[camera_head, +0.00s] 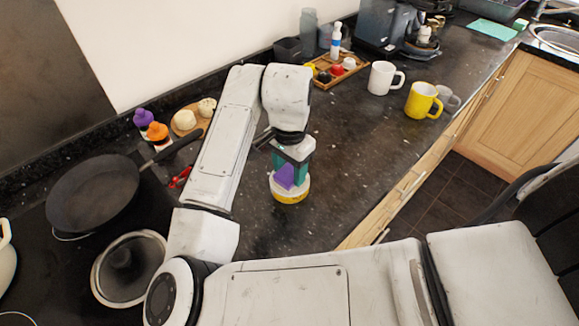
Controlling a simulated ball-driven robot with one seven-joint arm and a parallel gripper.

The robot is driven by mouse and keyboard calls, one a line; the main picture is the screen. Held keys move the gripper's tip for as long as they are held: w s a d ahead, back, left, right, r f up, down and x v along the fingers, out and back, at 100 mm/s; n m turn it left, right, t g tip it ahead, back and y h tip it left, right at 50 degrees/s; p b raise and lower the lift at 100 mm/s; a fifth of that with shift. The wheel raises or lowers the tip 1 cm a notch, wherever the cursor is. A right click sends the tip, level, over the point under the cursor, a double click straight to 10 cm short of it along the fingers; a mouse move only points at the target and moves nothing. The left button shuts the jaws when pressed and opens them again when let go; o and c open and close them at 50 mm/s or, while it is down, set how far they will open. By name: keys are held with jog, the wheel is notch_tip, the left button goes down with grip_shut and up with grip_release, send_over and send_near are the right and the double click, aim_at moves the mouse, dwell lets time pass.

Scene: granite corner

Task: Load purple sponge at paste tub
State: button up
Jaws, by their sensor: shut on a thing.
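The purple sponge (284,178) is in my gripper (290,174), which points down and is shut on it. Teal parts of the gripper show beside the sponge and hide some of it. The paste tub (291,197), low and round with a pale top and a yellow side, stands on the dark counter right under the sponge. The sponge's lower end is over the tub's top. I cannot tell whether it touches the paste. The sponge and gripper hide the middle of the tub's top.
A black pan (92,196) and a glass lid (128,270) lie left of my arm. A white mug (381,78), a yellow mug (421,101) and a wooden tray (345,77) stand farther back. Counter right of the tub is clear up to its wooden front edge.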

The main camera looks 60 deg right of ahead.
aim_at(290, 172)
dwell(0.4)
jog(key=shift+r+p, duration=3.1)
jog(key=shift+r, duration=0.4)
jog(key=shift+f, duration=0.1)
